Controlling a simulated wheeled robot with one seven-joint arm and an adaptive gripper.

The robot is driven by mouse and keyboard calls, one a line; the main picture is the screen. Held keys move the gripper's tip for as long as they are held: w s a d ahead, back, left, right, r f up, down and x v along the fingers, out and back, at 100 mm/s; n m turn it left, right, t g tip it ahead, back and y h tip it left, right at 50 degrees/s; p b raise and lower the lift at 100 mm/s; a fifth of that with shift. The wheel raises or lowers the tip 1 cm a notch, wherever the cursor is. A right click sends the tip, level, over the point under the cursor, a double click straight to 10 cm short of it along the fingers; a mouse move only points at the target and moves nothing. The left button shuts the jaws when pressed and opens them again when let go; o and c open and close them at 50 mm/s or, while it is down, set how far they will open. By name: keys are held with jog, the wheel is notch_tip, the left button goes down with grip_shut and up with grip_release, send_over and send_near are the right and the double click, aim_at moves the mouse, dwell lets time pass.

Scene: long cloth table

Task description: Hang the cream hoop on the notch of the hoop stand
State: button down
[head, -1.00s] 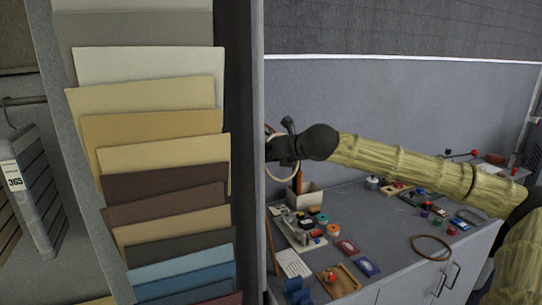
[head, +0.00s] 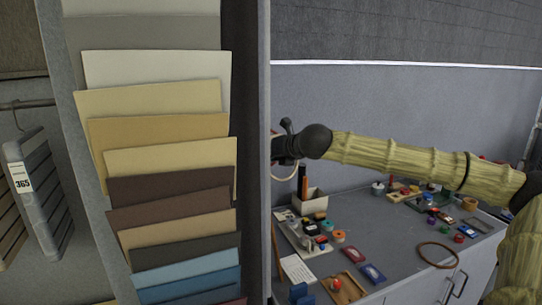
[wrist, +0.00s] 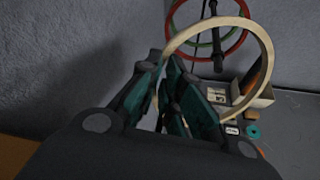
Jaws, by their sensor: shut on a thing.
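The cream hoop (wrist: 266,45) is held in my gripper (wrist: 172,72), whose teal-padded fingers are shut on its left side in the wrist view. In the head view the hoop (head: 293,176) shows only as a thin arc below my gripper (head: 282,149); the tall panel hides the rest. The hoop stand (wrist: 218,62) shows behind the cream hoop in the wrist view as a dark upright. A red hoop (wrist: 243,38) and a green hoop are at the stand. The notch cannot be made out. The stand is not clearly seen in the head view.
A tall sample rack (head: 255,150) stands close at left, beside my gripper. The grey table (head: 350,205) carries many small items, an open box (head: 313,203) and a brown ring (head: 437,254). A wall (wrist: 60,60) is near on the left in the wrist view.

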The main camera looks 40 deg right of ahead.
jog(key=shift+w+d+f+b, duration=0.15)
jog(key=shift+w+d+b, duration=0.05)
jog(key=shift+w, duration=0.7)
jog(key=shift+w+d+f+b, duration=0.15)
jog(key=shift+w+d+f, duration=0.1)
jog(key=shift+w, duration=0.6)
jog(key=shift+w+d+f+b, duration=0.1)
jog(key=shift+w+d+b, duration=0.1)
jog(key=shift+w, duration=0.7)
jog(key=c, duration=1.5)
grip_release()
jog(key=shift+a, duration=0.1)
jog(key=shift+v, duration=5.95)
